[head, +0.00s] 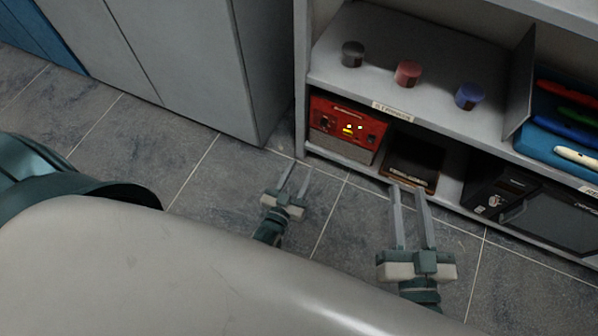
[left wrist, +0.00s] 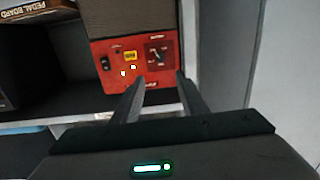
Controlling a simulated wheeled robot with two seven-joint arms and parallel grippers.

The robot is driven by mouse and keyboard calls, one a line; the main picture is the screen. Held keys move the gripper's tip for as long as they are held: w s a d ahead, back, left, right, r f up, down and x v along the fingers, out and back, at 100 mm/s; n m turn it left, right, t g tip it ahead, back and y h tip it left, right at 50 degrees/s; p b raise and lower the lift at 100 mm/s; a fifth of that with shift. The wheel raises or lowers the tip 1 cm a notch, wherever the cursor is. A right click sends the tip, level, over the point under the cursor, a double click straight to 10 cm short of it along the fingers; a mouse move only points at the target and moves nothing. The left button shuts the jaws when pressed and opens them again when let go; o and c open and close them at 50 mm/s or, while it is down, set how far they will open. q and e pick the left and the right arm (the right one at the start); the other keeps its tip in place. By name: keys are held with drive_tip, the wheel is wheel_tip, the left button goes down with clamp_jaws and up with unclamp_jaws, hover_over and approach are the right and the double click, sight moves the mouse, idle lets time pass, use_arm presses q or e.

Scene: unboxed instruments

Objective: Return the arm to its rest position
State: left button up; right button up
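My left gripper (head: 298,168) is over the tiled floor in front of the shelf unit in the head view. Its two fingers are apart with nothing between them. The left wrist view also shows its open fingers (left wrist: 158,82), pointing toward a red-fronted device. My right gripper (head: 407,188) is farther right, with its two long fingers spread and empty, near the front of the lower shelf. My left arm is partly hidden behind my own pale body.
The red device (head: 345,130) stands on the lower shelf (head: 455,208), beside a dark flat case (head: 412,160) and black equipment (head: 500,190). Three round knobs or jars, grey (head: 352,54), red (head: 408,73) and blue (head: 470,96), sit above. A grey cabinet (head: 185,60) stands left; floor between is clear.

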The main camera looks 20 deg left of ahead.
use_arm(q)
drive_tip(key=shift+s, duration=0.5)
use_arm(e)
drive_tip(key=shift+f, duration=0.25)
use_arm(q)
drive_tip(key=shift+r, duration=0.15)
